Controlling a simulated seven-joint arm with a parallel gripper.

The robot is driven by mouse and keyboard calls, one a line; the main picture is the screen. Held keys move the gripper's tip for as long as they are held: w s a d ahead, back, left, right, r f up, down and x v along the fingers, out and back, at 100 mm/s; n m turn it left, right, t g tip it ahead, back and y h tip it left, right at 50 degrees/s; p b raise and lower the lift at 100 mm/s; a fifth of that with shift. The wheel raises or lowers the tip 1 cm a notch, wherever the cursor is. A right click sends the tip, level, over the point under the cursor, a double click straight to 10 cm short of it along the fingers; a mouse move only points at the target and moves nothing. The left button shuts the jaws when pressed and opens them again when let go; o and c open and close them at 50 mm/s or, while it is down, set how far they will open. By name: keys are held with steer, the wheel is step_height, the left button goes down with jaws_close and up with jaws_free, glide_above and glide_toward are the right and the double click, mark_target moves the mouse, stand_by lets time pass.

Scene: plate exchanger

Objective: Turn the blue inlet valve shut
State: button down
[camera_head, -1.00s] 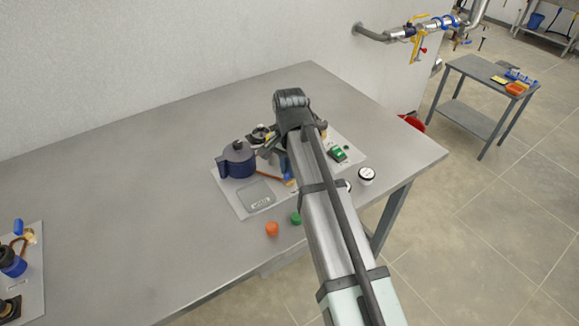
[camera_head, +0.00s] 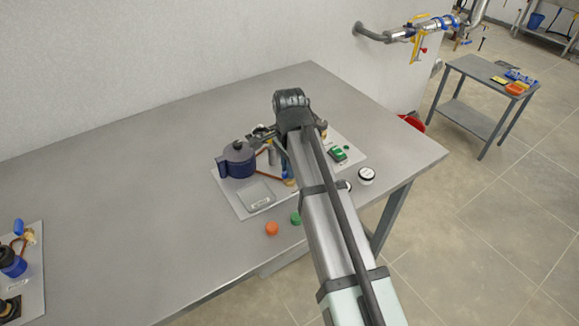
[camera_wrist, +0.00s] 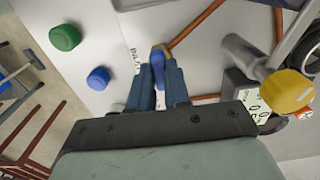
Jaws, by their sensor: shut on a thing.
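The blue inlet valve's handle (camera_wrist: 157,70) is a small blue lever in the wrist view, over a white panel with printed letters. My gripper (camera_wrist: 158,82) has its two fingers on either side of this lever and is shut on it. The valve body below is mostly hidden by the fingers. In the head view my gripper (camera_head: 268,142) is low over the exchanger panel (camera_head: 222,192), and my arm hides much of the fittings there.
A dark blue pump-like canister (camera_head: 238,162) stands left of my gripper. A yellow knob (camera_wrist: 288,90) and a display (camera_wrist: 255,105) are close on the right in the wrist view. Orange (camera_head: 272,228) and green (camera_head: 296,218) caps lie in front. The left tabletop is mostly clear.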

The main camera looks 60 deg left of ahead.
steer(key=c, duration=1.1)
jaws_free()
steer(key=shift+r, duration=0.1)
step_height(320, 180, up, 14)
steer(key=shift+f, duration=0.15)
